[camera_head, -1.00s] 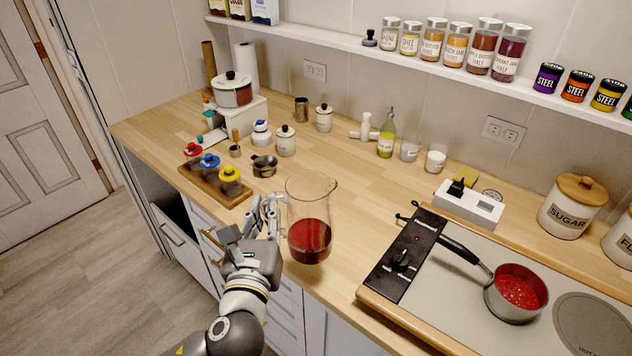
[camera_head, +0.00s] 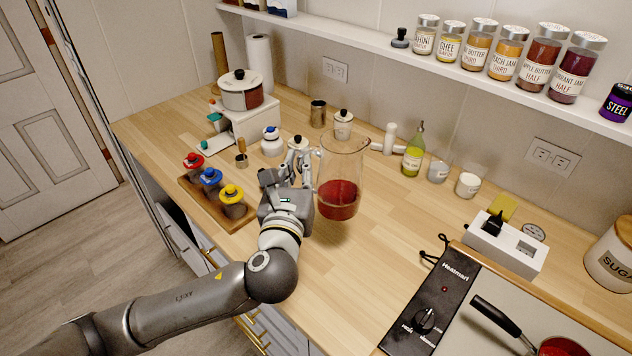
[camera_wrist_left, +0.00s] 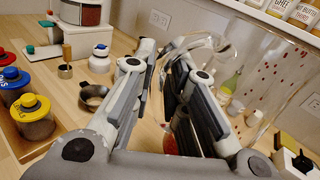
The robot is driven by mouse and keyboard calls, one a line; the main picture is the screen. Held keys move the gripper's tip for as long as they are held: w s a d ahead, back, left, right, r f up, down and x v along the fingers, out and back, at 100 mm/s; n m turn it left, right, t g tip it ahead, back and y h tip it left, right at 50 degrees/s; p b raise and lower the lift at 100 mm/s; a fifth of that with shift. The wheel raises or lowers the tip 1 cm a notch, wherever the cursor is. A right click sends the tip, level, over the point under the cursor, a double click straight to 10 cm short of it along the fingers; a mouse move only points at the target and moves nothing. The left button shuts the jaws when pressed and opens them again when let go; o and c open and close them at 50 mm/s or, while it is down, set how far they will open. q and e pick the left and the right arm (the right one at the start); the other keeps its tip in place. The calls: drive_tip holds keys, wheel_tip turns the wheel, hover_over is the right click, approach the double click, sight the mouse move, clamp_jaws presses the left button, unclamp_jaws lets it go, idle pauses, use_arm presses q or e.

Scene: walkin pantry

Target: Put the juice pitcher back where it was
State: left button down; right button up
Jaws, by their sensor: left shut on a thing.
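The juice pitcher (camera_head: 340,180) is clear glass with red juice in its lower part. In the head view it is upright over the wooden counter; I cannot tell for certain whether its base touches the wood. My left gripper (camera_head: 303,167) is at its left side, shut on the handle. In the left wrist view the gripper fingers (camera_wrist_left: 165,85) stand in front of the pitcher (camera_wrist_left: 245,80), whose glass fills the right side with red drops on it. The fingers hide much of the handle. My right gripper is not in view.
On the wooden counter (camera_head: 290,285), a rack (camera_head: 225,215) of colour-lidded jars stands left of my gripper. White canisters, an oil bottle (camera_head: 413,150) and small cups stand behind. Bare wood lies before the stove.

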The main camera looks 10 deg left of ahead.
use_arm(q)
drive_tip(key=w+a+f+p, duration=0.1)
drive_tip(key=w+a+f, duration=0.2)
drive_tip(key=w+f, duration=0.8)
drive_tip(key=shift+w+f, duration=0.4)
drive_tip(key=shift+f, duration=0.15)
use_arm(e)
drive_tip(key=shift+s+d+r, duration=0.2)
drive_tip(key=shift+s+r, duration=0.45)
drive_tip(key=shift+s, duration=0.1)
use_arm(q)
drive_tip(key=shift+f, duration=0.15)
drive_tip(key=c, duration=1.5)
unclamp_jaws()
drive_tip(key=shift+o, duration=0.2)
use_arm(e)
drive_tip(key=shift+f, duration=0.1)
use_arm(q)
drive_tip(key=shift+s, duration=0.15)
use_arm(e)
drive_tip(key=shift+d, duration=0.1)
